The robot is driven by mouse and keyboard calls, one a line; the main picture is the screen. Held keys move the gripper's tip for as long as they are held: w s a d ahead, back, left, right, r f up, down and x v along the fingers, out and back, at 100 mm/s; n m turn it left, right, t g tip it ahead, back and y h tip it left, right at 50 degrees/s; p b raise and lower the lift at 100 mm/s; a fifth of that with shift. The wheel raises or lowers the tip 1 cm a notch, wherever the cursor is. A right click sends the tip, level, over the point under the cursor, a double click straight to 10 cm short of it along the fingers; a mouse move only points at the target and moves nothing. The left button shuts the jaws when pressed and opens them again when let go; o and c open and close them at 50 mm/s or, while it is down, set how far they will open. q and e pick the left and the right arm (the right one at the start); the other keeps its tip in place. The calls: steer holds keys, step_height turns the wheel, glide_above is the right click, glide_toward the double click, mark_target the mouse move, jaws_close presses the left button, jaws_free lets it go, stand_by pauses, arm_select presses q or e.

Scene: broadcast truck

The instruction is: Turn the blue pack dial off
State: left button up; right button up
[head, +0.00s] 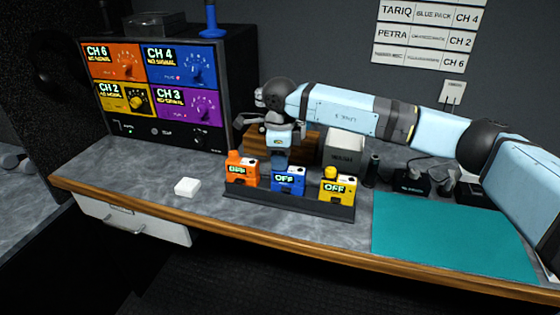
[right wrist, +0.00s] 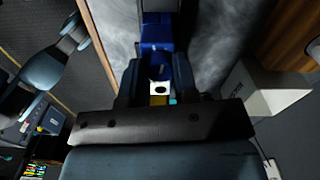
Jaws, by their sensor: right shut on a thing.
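The blue pack (head: 288,180) stands in the middle of a dark rack on the desk, and its screen reads OFF. Its dial is hidden in the head view under my right gripper (head: 282,158), which comes down on the pack's top from above. In the right wrist view the fingers of my right gripper (right wrist: 155,78) are shut, with the blue pack (right wrist: 157,35) between and beyond them. The grip is at the pack's top, where the dial sits. A blue-grey arm part of mine shows at the left of the wrist view; its gripper is not clear.
An orange pack (head: 241,170) and a yellow pack (head: 337,188), both reading OFF, flank it in the rack (head: 300,204). A white box (head: 344,148) stands behind. A small white block (head: 187,187) lies left; a teal mat (head: 445,238) lies right. A channel monitor unit (head: 155,132) stands back left.

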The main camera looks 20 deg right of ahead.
steer(key=shift+n, duration=1)
steer(key=o, duration=0.9)
steer(key=shift+o, duration=0.2)
step_height(320, 180, up, 14)
steer(key=shift+f, duration=0.1)
